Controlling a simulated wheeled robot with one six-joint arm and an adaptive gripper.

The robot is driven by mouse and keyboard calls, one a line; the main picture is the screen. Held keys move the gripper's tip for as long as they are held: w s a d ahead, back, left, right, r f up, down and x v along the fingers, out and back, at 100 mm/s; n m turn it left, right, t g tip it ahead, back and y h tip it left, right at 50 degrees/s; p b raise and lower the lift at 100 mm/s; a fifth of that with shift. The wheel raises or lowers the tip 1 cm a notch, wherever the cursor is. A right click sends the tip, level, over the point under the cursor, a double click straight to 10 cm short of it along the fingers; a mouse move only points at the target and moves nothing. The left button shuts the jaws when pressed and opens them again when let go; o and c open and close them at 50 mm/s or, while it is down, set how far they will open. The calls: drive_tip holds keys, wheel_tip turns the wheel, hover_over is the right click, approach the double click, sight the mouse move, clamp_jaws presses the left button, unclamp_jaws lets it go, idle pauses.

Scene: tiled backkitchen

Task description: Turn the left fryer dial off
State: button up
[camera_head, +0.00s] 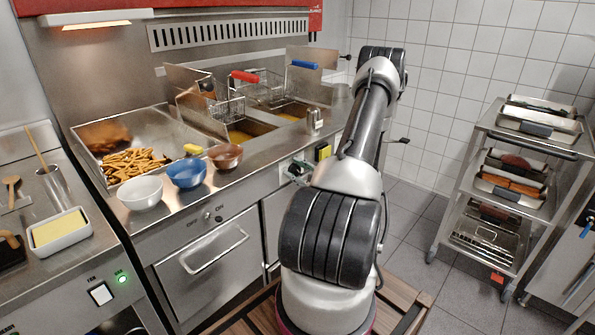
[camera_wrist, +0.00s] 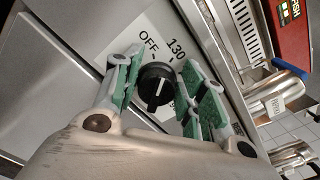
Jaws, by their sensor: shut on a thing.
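In the wrist view a round black dial (camera_wrist: 152,97) with a white pointer line sits on a white label plate (camera_wrist: 124,46) marked OFF and 130. The grip bar of the dial slants from upper right to lower left; I cannot tell exactly which mark it points at. My gripper (camera_wrist: 158,80) is shut on the dial, with one green-padded finger on each side. The fryer (camera_head: 240,122) has two basins with wire baskets, one with a red handle (camera_head: 244,76) and one with a blue handle (camera_head: 305,64).
White (camera_head: 140,192), blue (camera_head: 187,173) and brown (camera_head: 225,156) bowls stand along the counter's front edge. Fries (camera_head: 133,163) lie in the steel tray to the left. A rack trolley (camera_head: 478,150) stands at the right, with free tiled floor between it and my arm.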

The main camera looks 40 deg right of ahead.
drive_tip(key=n, duration=0.4)
drive_tip(key=shift+a+f+n, duration=0.15)
drive_tip(key=shift+f+n, duration=0.05)
drive_tip(key=shift+n, duration=0.2)
idle(0.4)
drive_tip(key=o, duration=0.9)
drive_tip(key=s, duration=0.8)
drive_tip(key=s+d, duration=0.1)
drive_tip(key=s, duration=0.3)
